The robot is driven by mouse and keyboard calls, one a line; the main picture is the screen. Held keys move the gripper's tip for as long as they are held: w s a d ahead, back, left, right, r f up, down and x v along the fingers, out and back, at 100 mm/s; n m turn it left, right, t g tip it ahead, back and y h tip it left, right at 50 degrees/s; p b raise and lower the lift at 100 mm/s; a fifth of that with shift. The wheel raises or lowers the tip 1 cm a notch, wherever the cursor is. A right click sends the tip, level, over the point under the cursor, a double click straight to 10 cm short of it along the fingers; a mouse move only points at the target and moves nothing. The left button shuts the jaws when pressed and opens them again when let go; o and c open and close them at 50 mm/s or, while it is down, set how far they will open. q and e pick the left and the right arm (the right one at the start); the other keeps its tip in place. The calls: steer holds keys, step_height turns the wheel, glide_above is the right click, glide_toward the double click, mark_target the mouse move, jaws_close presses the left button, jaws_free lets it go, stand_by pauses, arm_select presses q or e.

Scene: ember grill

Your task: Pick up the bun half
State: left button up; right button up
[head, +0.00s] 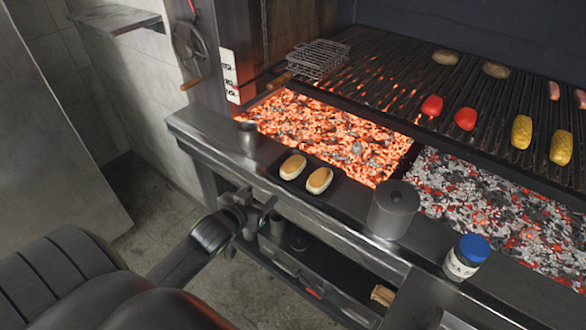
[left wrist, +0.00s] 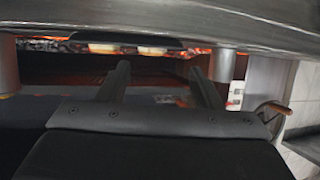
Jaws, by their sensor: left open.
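Two bun halves, tan with pale rims, lie side by side on a small dark tray (head: 334,200) on the grill's front ledge. The left bun half (head: 293,167) and the right bun half (head: 319,181) both show in the head view. My left gripper (head: 258,202) is open and empty, in front of the ledge and lower left of the buns, apart from them. In the left wrist view its two fingers (left wrist: 160,82) are spread, and the bun halves show as thin pale strips (left wrist: 103,48) beyond them. My right gripper is not in view.
A metal cup (head: 248,138) stands left of the tray, and a lidded grey pot (head: 392,212) stands right of it. A blue-lidded jar (head: 466,258) is farther right. Glowing coals (head: 320,130) lie behind the ledge.

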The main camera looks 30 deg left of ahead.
arm_select(q)
step_height(320, 180, up, 3)
steer(key=p, duration=0.1)
glide_toward(289, 168)
steer(key=shift+t, duration=0.3)
steer(key=x, duration=0.6)
steer(key=shift+s+a+f, duration=0.1)
steer(key=shift+s+f, duration=0.1)
steer(key=shift+f, duration=0.15)
steer(key=shift+w+f+p, duration=0.1)
steer(key=shift+w+p, duration=0.2)
steer(key=shift+w, duration=0.4)
steer(key=shift+x, duration=1.95)
steer(key=c, duration=0.6)
